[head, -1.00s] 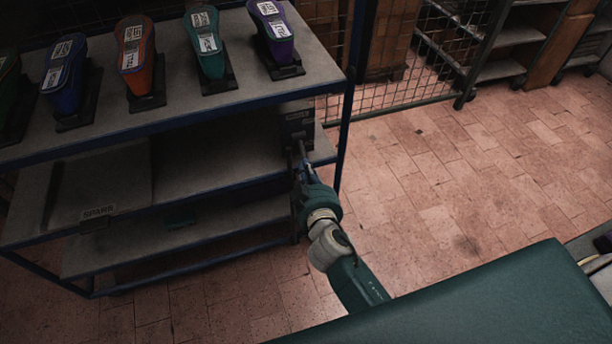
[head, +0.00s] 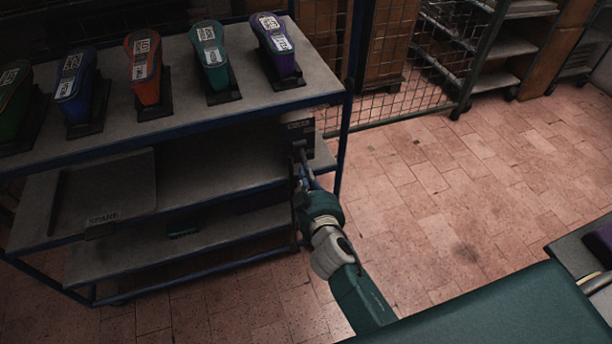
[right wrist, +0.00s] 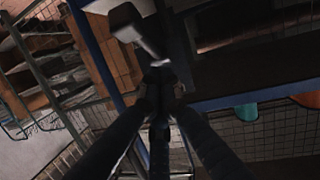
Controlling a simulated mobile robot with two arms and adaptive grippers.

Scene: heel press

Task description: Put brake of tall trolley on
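A shelved rack (head: 497,78) on casters stands at the back right in the head view; I see no clear brake on it. A blue-framed shelf unit (head: 190,130) stands at the left. Under the right end of its top shelf is a grey box (head: 299,128) with a short lever below it. My right gripper (head: 307,176) reaches up to this lever. In the right wrist view, the fingers of my right gripper (right wrist: 161,98) converge at a dark knob (right wrist: 160,75) below a pale grey bar (right wrist: 133,22). The fingers look closed around it. My left gripper is not in view.
Coloured shoe-shaped pieces, such as a purple one (head: 275,42), stand on the top shelf. A tray (head: 103,188) marked SPARE lies on the middle shelf. A wire mesh fence (head: 400,85) stands behind. The tiled floor (head: 430,190) at the right is open.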

